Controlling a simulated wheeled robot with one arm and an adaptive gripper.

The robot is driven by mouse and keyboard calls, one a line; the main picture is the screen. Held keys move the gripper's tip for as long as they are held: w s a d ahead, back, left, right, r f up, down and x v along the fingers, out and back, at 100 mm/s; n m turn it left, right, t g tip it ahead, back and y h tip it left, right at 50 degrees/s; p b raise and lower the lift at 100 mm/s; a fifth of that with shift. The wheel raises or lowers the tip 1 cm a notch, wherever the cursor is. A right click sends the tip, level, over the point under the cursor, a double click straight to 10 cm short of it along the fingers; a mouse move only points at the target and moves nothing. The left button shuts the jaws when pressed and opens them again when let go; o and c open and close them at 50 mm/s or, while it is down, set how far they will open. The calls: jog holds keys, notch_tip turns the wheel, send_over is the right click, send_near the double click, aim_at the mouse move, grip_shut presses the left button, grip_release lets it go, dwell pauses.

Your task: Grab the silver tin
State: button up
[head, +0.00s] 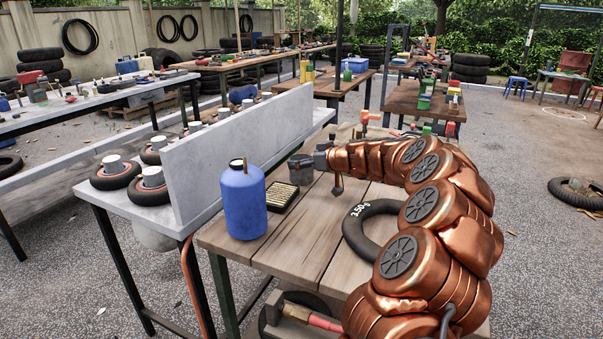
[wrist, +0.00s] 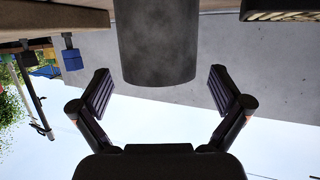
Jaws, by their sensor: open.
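The silver tin (head: 300,169) is a small dull grey cylinder standing upright at the far edge of the wooden table, beside the pale upright panel. My gripper (head: 322,160) is just to the right of it, level with its upper part. In the wrist view, which is upside down, the tin (wrist: 157,45) fills the top middle. The two fingers of my gripper (wrist: 161,90) are spread wide, one to each side of the tin, with clear gaps. The jaws are empty.
A blue bottle (head: 244,203) and a dark flat box with a tan top (head: 282,197) stand near the tin. A black ring-shaped tyre (head: 356,236) lies on the wooden table (head: 295,245) beneath my arm. The pale panel (head: 240,150) rises along the left.

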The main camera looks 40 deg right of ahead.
jog(key=shift+x, duration=0.9)
jog(key=shift+c, duration=0.3)
jog(key=c, duration=1.1)
